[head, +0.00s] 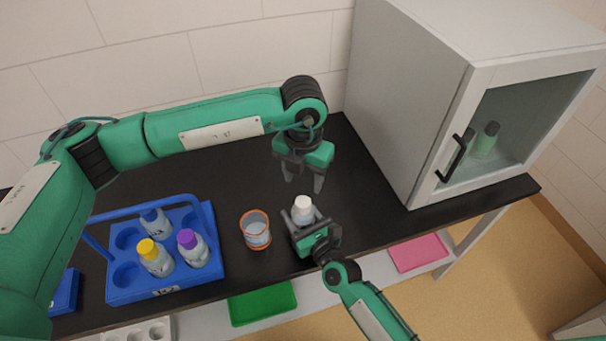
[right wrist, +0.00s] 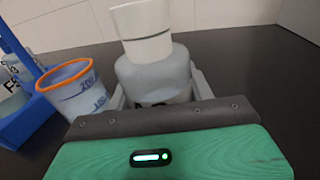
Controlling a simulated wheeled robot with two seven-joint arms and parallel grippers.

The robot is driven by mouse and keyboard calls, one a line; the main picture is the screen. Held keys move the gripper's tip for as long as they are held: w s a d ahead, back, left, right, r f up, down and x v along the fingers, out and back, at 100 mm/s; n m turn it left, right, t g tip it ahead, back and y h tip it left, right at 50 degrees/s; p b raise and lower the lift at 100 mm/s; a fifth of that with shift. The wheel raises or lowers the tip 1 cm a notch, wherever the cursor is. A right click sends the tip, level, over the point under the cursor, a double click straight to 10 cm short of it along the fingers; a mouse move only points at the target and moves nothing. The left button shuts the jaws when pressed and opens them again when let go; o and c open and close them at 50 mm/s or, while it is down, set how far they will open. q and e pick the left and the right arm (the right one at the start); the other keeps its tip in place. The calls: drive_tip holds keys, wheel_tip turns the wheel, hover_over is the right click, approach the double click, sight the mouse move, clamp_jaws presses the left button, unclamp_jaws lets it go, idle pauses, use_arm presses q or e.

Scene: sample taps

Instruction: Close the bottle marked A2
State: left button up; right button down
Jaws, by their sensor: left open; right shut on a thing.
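A small translucent bottle with a white cap (head: 303,203) stands upright on the black table, right of the beaker. In the right wrist view, the bottle (right wrist: 155,78) fills the middle and the white cap (right wrist: 143,30) sits on its top, looking slightly tilted. I cannot tell whether the cap is tight. No marking is readable on this bottle. My right gripper (head: 303,222) is shut around the bottle's body from the front. My left gripper (head: 303,184) is open and empty, pointing down above and behind the cap, apart from it.
A blue rack (head: 165,290) at left holds bottles with blue, yellow and purple caps. An orange-rimmed beaker (head: 256,232) stands between rack and bottle. A grey glass-door cabinet (head: 405,110) stands at right. Green (head: 262,304) and pink (head: 419,253) trays lie below the table top.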

sight(303, 201)
use_arm(q)
wheel_tip(303, 201, down, 8)
drive_tip(key=shift+r, duration=0.1)
idle(0.4)
drive_tip(key=c, duration=1)
drive_tip(key=m, duration=0.6)
drive_tip(key=shift+c, duration=0.2)
drive_tip(key=m, duration=0.5)
drive_tip(key=shift+w+m, duration=0.1)
drive_tip(key=shift+m, duration=0.2)
drive_tip(key=o, duration=1.1)
